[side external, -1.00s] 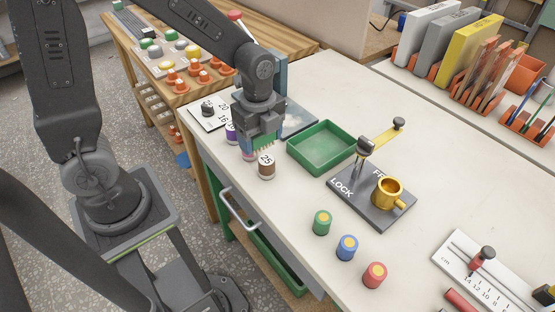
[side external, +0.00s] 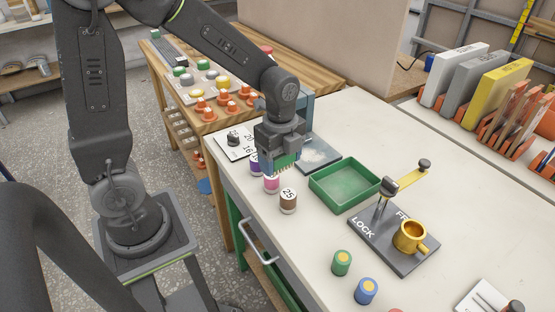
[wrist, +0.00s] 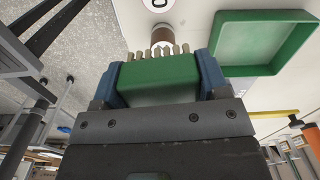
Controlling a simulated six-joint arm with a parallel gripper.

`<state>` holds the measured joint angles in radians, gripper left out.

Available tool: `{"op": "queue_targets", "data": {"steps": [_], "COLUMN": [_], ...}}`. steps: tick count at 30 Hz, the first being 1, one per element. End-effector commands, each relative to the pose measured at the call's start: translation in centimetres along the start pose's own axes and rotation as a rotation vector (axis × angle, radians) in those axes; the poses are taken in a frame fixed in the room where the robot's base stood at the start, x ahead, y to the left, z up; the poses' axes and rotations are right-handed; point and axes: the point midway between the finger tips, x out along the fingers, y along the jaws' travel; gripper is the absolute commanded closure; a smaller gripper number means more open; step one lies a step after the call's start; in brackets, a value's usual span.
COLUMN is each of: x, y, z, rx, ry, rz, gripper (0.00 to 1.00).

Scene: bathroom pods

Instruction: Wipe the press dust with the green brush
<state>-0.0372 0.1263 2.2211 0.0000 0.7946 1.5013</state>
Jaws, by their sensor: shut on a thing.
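My gripper (side external: 283,156) is shut on the green brush (side external: 287,163). In the wrist view the green brush (wrist: 160,75) is a green block between two blue fingers, with a row of pale bristles. The brush is over the near-left part of the bench, close behind the spools and left of the press plate. The press (side external: 304,112) is a blue-grey block partly hidden by my arm. Its grey-blue plate (side external: 327,158) carries a whitish patch of dust (side external: 314,150). The brush looks apart from the dust.
A spool marked 25 (side external: 288,201), a pink spool (side external: 271,185) and a purple spool (side external: 255,167) stand by the gripper. A green tray (side external: 344,207) is to the right, then a grey LOCK plate (side external: 372,243) with a lever and brass cup.

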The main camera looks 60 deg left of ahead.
Motion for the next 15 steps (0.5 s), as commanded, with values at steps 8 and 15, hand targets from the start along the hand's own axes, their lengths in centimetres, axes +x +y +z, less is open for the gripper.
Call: {"op": "queue_targets", "data": {"steps": [8, 15], "x": [-0.2, -0.3], "y": [-4.2, -8.0], "z": [0.7, 1.6], "rx": [-0.514, -1.018], "ry": [0.000, 0.000], "rz": [0.000, -0.001], "gripper": [0.51, 0.51]}}
